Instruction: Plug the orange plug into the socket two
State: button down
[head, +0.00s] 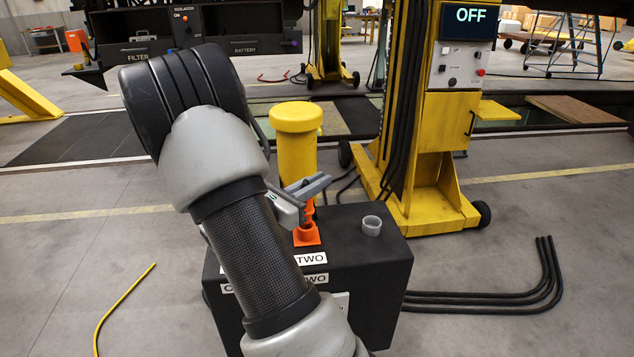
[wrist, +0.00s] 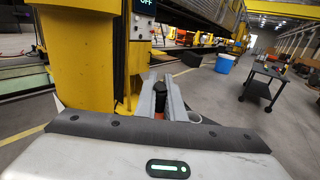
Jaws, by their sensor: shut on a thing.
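My gripper (head: 308,188) is shut on the orange plug (head: 309,208) above the top of a black box (head: 348,257). An orange square-based piece (head: 307,237) is directly below the plug on the box top, behind a label (head: 310,259) reading TWO. I cannot tell whether the plug is inside it or only above it. A grey round socket (head: 372,225) stands open to the right. In the wrist view, the grey fingers (wrist: 166,98) close around the plug (wrist: 158,114), whose upper part is dark. My arm hides the box's left part and some labels.
A yellow post (head: 296,150) stands right behind the gripper. A yellow lifting column (head: 430,150) with a display reading OFF is behind the box. Black cables (head: 500,298) lie on the floor to the right. The floor at front left is mostly clear.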

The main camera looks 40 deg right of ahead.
jog(key=shift+f+b, duration=1.35)
jog(key=shift+f, duration=0.65)
jog(key=c, duration=1.8)
grip_release()
jog(key=shift+o, duration=0.2)
jog(key=s+a, duration=0.1)
jog(key=a, duration=1.6)
jog(key=shift+s+a+p, duration=0.2)
jog(key=shift+s+p, duration=0.1)
jog(key=shift+s, duration=0.1)
